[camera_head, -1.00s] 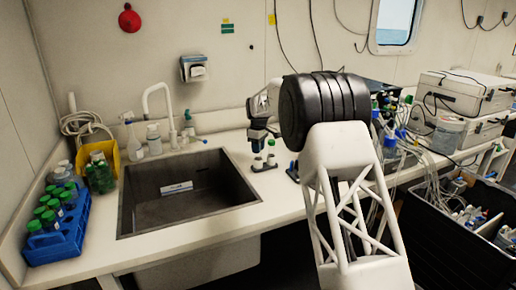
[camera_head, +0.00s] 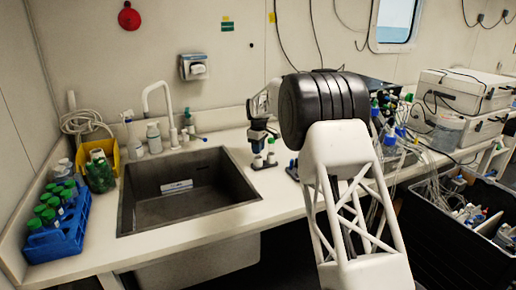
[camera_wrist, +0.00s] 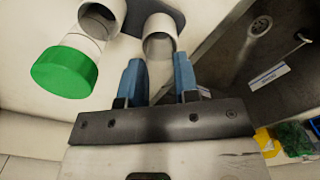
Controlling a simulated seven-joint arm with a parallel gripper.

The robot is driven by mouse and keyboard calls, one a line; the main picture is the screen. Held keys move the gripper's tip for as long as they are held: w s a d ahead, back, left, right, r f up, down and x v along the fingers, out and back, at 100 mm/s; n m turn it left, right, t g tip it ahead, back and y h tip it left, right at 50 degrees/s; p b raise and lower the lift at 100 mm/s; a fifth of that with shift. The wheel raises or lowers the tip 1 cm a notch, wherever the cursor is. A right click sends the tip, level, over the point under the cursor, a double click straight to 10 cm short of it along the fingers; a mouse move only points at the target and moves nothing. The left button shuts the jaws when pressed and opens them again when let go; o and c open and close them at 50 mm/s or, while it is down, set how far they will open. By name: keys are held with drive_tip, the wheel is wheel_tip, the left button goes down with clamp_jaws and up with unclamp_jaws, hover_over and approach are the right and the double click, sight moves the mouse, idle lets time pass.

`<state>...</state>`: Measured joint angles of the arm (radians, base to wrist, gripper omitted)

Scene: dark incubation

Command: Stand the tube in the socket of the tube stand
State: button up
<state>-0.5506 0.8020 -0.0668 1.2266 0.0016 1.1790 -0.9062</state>
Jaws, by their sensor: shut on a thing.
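My gripper (camera_wrist: 160,82) points down at the tube stand on the counter right of the sink, and it also shows in the head view (camera_head: 258,138). Its blue fingers stand a little apart, shut on the tube. A pale cylinder (camera_wrist: 161,47) with a round grey end shows between the fingertips; I cannot tell whether it is the tube or the stand's socket. The tube stand (camera_head: 264,167) has a dark base. Whether the held tube's lower end is in the socket is hidden.
The dark sink (camera_head: 188,188) lies left of the stand. A blue rack (camera_head: 60,240) of green-capped tubes and a yellow container (camera_head: 103,160) stand further left. My arm hides part of the counter to the right. The counter's front strip is clear.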

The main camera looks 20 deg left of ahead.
drive_tip(key=o, duration=1)
drive_tip(key=shift+c, duration=0.2)
drive_tip(key=shift+c, duration=0.6)
drive_tip(key=shift+r, duration=0.1)
drive_tip(key=shift+r, duration=2.9)
drive_tip(key=shift+d, duration=0.1)
